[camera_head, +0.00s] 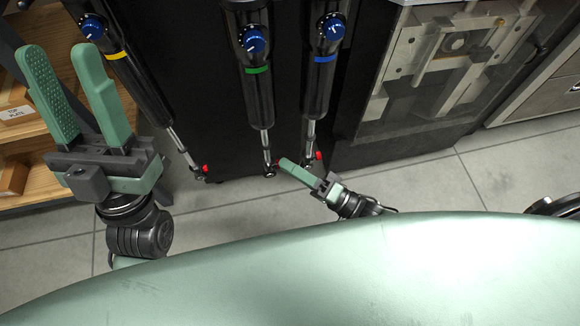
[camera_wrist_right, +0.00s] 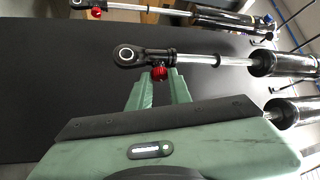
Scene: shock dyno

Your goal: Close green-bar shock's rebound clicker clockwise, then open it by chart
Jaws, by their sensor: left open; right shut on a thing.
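The green-bar shock (camera_head: 258,92) hangs upright in the middle of the head view, with a green band and a blue dial. Its red rebound clicker (camera_wrist_right: 160,72) shows in the right wrist view beside the lower eye (camera_wrist_right: 126,55). My right gripper (camera_head: 284,163) reaches up to that lower end. In the right wrist view its fingertips (camera_wrist_right: 161,76) are shut on the red clicker, which partly shows between them. My left gripper (camera_head: 60,62) is open and empty, fingers pointing up, at the left of the head view.
A yellow-bar shock (camera_head: 138,84) hangs to the left and a blue-bar shock (camera_head: 318,90) close to the right, each with a red clicker. A dark panel stands behind them. Wooden shelves (camera_head: 30,132) are at the left, a metal machine (camera_head: 440,65) at the right. The tiled floor looks clear.

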